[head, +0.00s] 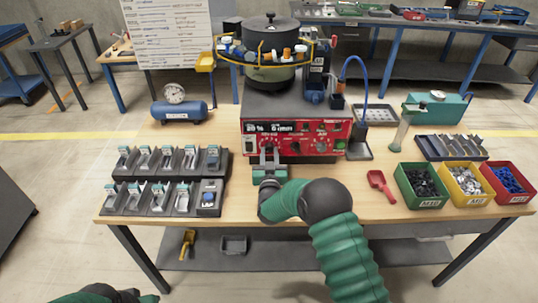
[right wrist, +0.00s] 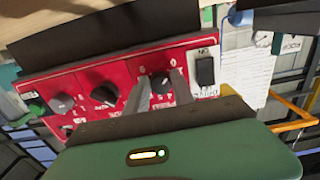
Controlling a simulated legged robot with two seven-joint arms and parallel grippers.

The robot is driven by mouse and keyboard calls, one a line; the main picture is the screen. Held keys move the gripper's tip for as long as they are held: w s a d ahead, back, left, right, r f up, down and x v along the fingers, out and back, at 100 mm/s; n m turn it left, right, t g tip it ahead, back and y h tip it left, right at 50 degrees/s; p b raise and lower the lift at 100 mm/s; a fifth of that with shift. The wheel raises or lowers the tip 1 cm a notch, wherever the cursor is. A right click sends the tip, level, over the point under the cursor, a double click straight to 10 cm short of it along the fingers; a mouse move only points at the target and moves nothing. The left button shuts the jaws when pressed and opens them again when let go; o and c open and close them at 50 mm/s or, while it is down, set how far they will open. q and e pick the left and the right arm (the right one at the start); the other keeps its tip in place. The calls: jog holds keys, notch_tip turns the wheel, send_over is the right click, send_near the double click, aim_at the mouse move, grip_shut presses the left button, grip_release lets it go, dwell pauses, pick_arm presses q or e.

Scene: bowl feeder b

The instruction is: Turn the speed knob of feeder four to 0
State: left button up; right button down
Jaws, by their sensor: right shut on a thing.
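The feeder's red control panel (head: 310,137) faces me under the bowl. Its display (head: 277,127) seems to read 20 %. My right gripper (head: 269,156) is at the panel's lower left. In the right wrist view, where the panel appears tilted and upside down, my right fingers (right wrist: 161,92) are shut on a small dark knob (right wrist: 161,84). The knob's pointer and scale are too small to read. Two other dark knobs, one larger (right wrist: 105,94) and one near the edge (right wrist: 62,103), sit beside it. My left gripper is not in view; only part of my left arm shows at the bottom left.
The bowl (head: 270,75) stands above the panel. Trays of small parts (head: 165,182) are left of it. A red scoop (head: 380,185) and green (head: 423,201), yellow (head: 466,199) and red (head: 508,198) bins are right. A blue tank (head: 178,112) stands behind the trays.

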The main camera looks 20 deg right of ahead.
jog(key=shift+w+d+r, duration=0.1)
jog(key=shift+w+r, duration=0.05)
jog(key=shift+r, duration=0.3)
jog(key=c, duration=1.3)
grip_release()
jog(key=shift+o, duration=1.1)
jog(key=shift+f, duration=0.25)
jog(key=v, duration=1.7)
